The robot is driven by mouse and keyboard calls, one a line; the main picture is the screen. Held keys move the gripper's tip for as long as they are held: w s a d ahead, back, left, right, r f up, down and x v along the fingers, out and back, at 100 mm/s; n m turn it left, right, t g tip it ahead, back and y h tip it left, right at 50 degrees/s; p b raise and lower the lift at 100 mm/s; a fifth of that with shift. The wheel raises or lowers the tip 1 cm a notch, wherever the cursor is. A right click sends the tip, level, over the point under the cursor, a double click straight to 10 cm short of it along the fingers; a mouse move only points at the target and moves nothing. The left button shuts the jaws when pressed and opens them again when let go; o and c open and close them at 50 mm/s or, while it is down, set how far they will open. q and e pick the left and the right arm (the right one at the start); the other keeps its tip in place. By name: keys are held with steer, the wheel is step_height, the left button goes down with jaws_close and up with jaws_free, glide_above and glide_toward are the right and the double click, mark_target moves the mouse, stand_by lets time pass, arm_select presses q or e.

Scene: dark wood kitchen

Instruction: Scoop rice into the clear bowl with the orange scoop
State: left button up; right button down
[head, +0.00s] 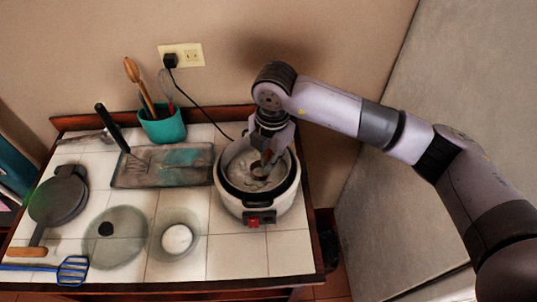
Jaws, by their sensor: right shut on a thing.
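My right gripper (269,139) reaches down over the open rice cooker (259,211) and is shut on the orange scoop (266,157). The scoop points down into the pot, and its lower end is at the pale rice (242,166). How deep it sits in the rice is hard to tell. The clear bowl (196,224) stands on the tiled top, to the left and nearer than the cooker. A round white patch shows in the bowl; I cannot tell if it is rice. My left gripper is not in view.
A glass lid (126,252) lies left of the bowl. A grey board (196,159) with a black-handled tool lies behind. A teal utensil holder (163,128), a dark round pan (58,198) and a blue spatula (72,270) are farther left. The cooker's cord runs to a wall outlet (190,56).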

steer(key=f, duration=0.1)
steer(key=f+b, duration=0.1)
steer(key=a+f+b, duration=0.1)
steer(key=f, duration=0.1)
steer(key=shift+w, duration=0.4)
steer(key=shift+w+a, duration=0.4)
steer(key=shift+w, duration=0.05)
steer(key=shift+r+p, duration=0.6)
steer(key=shift+r, duration=0.3)
steer(key=shift+r+p, duration=2.35)
steer(key=shift+r, duration=2.15)
step_height(320, 180, up, 4)
steer(key=p, duration=0.2)
glide_above(265, 177)
steer(key=shift+w+r, duration=0.1)
steer(key=shift+w, duration=0.25)
